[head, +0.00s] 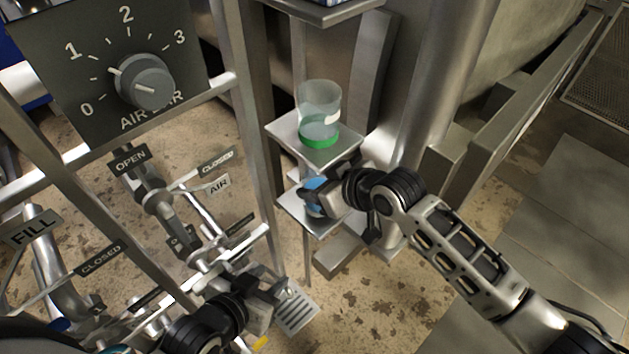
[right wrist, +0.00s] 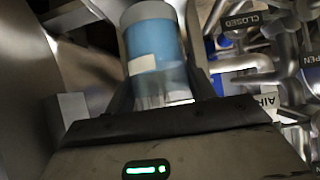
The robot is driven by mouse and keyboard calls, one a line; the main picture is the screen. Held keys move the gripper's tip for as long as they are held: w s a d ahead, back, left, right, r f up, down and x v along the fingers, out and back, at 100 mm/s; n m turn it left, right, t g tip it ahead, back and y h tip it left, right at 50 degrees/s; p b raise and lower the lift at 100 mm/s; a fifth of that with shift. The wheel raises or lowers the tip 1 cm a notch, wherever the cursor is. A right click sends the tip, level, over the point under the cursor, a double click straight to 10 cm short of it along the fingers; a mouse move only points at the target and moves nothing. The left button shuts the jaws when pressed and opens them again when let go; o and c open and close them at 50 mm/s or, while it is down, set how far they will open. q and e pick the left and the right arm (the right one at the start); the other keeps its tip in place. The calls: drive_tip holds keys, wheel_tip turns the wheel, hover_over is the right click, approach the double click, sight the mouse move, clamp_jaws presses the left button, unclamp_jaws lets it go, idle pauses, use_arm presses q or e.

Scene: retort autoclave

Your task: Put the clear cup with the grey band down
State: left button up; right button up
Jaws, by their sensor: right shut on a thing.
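The clear cup with the grey band (right wrist: 150,12) is between the fingers of my right gripper (right wrist: 163,85). It holds blue liquid and has a white label. In the head view, my right gripper (head: 318,192) reaches in from the right at the lower shelf (head: 292,203), with part of the blue cup (head: 314,184) showing. The gripper hides most of the cup, and I cannot tell whether its base touches the shelf. My left gripper (head: 280,290) is low beside the valve pipes; its fingers are too unclear to judge.
Another clear cup with a green band (head: 319,115) stands upright on the upper shelf (head: 345,152), just above my right gripper. A dial panel (head: 75,45) and labelled valve handles (head: 150,195) are at the left. A thick metal column (head: 430,90) rises behind the shelves.

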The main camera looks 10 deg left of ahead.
drive_tip(key=shift+w+a+r, duration=0.1)
drive_tip(key=shift+w+a, duration=0.4)
drive_tip(key=shift+a, duration=0.4)
drive_tip(key=shift+d+f, duration=0.1)
drive_tip(key=shift+f, duration=0.7)
drive_tip(key=shift+f, duration=0.15)
drive_tip(key=o, duration=1.2)
drive_tip(key=shift+d, duration=0.1)
